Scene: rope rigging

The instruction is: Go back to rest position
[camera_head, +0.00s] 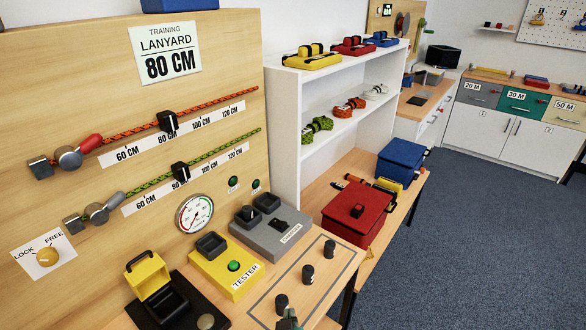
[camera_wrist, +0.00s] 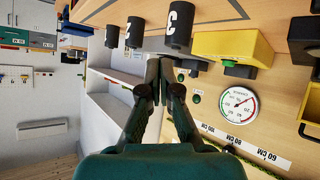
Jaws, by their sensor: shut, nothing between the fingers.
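My gripper (camera_wrist: 159,75) is shut and empty in the wrist view, its two dark fingers meeting near the middle of the picture. In the head view only a small part of my gripper (camera_head: 289,320) shows at the bottom edge, by the front of the wooden bench (camera_head: 338,262). Several black cylinders stand on the bench; one (camera_head: 282,303) is close beside the gripper in the head view.
The yellow tester (camera_head: 226,268), grey box (camera_head: 272,230) and open yellow-lidded box (camera_head: 160,290) stand along the lanyard board (camera_head: 60,110). A red case (camera_head: 356,212) and blue case (camera_head: 401,160) sit beyond. Blue carpet (camera_head: 470,240) at right is clear.

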